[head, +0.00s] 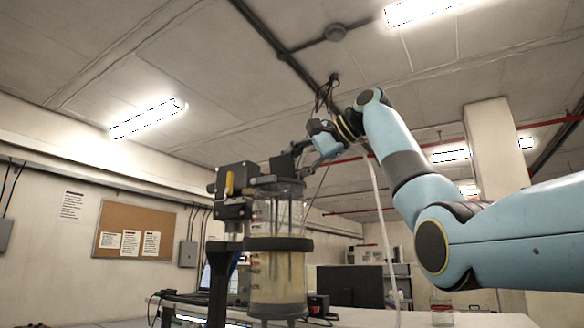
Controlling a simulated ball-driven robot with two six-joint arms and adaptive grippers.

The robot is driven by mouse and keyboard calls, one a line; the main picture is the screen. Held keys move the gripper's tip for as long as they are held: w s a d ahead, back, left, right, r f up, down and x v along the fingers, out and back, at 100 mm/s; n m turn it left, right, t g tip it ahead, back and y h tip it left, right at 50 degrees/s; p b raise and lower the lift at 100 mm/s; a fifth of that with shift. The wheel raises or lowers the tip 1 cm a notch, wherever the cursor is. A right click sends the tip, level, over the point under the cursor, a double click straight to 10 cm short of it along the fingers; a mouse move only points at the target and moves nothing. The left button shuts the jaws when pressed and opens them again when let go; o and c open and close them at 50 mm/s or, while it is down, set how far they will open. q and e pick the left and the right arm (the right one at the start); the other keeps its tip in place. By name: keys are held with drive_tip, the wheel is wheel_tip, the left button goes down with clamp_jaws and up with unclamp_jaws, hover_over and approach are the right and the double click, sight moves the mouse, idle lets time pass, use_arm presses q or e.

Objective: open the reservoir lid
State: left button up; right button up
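The reservoir is a clear upright cylinder (277,270) in the middle of the head view, with pale yellowish liquid in its lower part. A dark band goes around its middle. Its dark lid (277,183) sits at the top; I cannot tell whether it is raised at all. My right arm comes in from the right and reaches over the cylinder. My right gripper (293,159) is at the dark parts just above the lid, small and partly hidden. I cannot tell whether it touches the lid or how its fingers stand. My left gripper is not in view.
A dark stand with a black and yellow device (232,190) stands close at the cylinder's left. A pale hose (383,230) hangs from my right arm. A dark monitor (350,286) and a small glass (441,312) are on the table to the right.

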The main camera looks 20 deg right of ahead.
drive_tip(key=o, duration=0.3)
drive_tip(key=shift+d, duration=0.1)
drive_tip(key=v, duration=1.2)
drive_tip(key=shift+f, duration=0.1)
